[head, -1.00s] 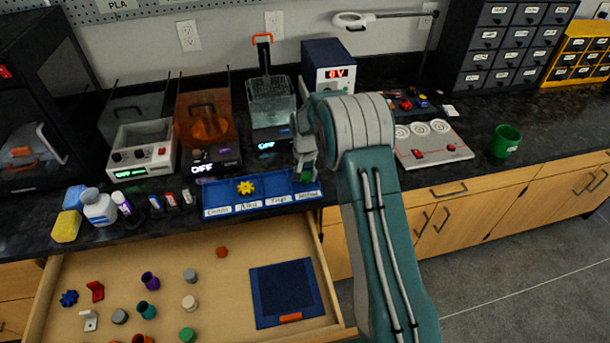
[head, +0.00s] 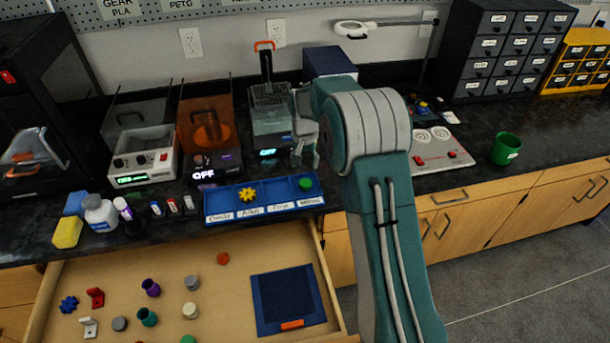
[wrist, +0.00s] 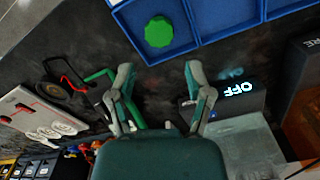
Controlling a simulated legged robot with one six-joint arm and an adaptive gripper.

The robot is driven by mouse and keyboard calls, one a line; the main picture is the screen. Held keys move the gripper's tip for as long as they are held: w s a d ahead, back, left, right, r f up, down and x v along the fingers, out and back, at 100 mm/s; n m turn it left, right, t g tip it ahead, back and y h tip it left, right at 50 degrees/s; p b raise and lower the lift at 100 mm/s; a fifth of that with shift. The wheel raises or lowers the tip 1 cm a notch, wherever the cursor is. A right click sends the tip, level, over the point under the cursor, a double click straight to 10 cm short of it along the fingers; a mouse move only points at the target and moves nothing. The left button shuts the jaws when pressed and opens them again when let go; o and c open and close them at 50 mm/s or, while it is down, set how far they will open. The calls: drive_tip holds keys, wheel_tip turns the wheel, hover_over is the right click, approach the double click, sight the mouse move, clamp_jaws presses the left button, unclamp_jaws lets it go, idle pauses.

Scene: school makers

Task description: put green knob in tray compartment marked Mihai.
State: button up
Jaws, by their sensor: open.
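The green knob (head: 305,183) lies in the rightmost compartment of the blue tray (head: 235,217) on the counter. That compartment's label looks like Mihai, though the lettering is small and blurred. In the wrist view the knob (wrist: 159,32) sits inside the end compartment, apart from its walls on most sides. My gripper (head: 305,160) is above and behind the tray, clear of the knob. In the wrist view my gripper (wrist: 160,85) has its fingers spread with nothing between them.
A yellow gear (head: 248,194) lies in another tray compartment. The open drawer (head: 235,258) below holds several small parts and a dark blue mat (head: 287,298). Machines stand behind the tray. A green cup (head: 505,148) stands at the right.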

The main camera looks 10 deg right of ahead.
drive_tip(key=s+r+n+t, duration=0.1)
drive_tip(key=s+r, duration=0.6)
drive_tip(key=r, duration=0.3)
drive_tip(key=s+r+n+t, duration=0.1)
drive_tip(key=s+r+t, duration=0.1)
drive_tip(key=s+r, duration=0.65)
drive_tip(key=s+r+n+t, duration=0.1)
drive_tip(key=s+n+t, duration=0.1)
drive_tip(key=s, duration=1.8)
drive_tip(key=shift+s+r+n+t, duration=0.3)
drive_tip(key=shift+s, duration=0.05)
drive_tip(key=shift+c, duration=0.6)
